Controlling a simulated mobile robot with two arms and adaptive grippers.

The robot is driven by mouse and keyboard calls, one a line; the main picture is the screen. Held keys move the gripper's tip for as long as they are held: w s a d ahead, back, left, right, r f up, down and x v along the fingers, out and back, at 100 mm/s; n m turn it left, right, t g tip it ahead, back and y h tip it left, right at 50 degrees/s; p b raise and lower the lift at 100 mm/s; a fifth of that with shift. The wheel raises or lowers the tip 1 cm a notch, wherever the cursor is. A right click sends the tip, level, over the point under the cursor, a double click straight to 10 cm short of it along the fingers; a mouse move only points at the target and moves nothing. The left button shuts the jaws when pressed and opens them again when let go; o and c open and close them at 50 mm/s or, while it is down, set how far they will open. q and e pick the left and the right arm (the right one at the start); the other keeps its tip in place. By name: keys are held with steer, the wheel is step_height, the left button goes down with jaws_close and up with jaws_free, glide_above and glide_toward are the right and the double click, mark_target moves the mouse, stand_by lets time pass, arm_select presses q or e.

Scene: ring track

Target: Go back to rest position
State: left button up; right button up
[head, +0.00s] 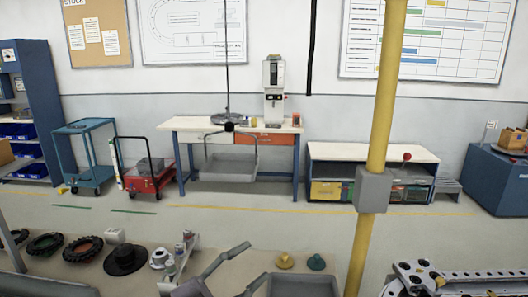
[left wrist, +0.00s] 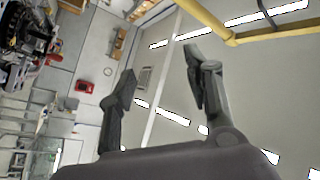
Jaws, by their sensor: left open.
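My left gripper (head: 246,263) shows at the bottom centre of the head view, over the near worktop (head: 215,272). Its two grey fingers stand apart with nothing between them. In the left wrist view the open left gripper (left wrist: 161,62) has its fingers spread, with only the far ceiling and wall behind. My right gripper is not in either view. A grey bin (head: 303,286) stands just right of the left gripper at the lower edge.
Dark ring parts (head: 83,249), a black hat-shaped part (head: 125,260) and yellow (head: 285,261) and green knobs (head: 316,262) lie on the worktop. A yellow post (head: 382,95) rises at right. A grey tray (head: 230,167) hangs beyond; open floor lies between.

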arm_select(q)
steer(key=w+a+f+n+t+y, duration=0.2)
steer(key=a+f+n+t+y, duration=0.2)
steer(key=a+n+t+y, duration=0.65)
steer(key=s+a+f+n+g+y, duration=0.2)
steer(key=s+f+n+g, duration=0.1)
steer(key=f, duration=0.3)
steer(key=s+a+f+n+g+y, duration=0.2)
steer(key=s+a+f+g+y, duration=0.1)
steer(key=s+f+g, duration=0.2)
steer(key=s+a+f+n+g+y, duration=0.3)
steer(key=s+f+g, duration=0.2)
steer(key=f, duration=0.3)
steer(key=shift+s+a+f+n+y, duration=0.25)
steer(key=shift+s+f+n, duration=0.05)
steer(key=shift+f+n, duration=0.05)
steer(key=s+d+f+m+g+h, duration=0.15)
steer(key=s+f+g, duration=0.5)
steer(key=s, duration=0.65)
step_height(320, 180, down, 26)
steer(key=s, duration=0.2)
steer(key=s+a+f+g, duration=0.1)
steer(key=s+a+f, duration=0.1)
steer(key=s+f, duration=1.4)
steer(key=shift+s+a+f+g+b, duration=0.15)
steer(key=shift+s+a+g+b, duration=0.15)
steer(key=shift+g+b, duration=0.15)
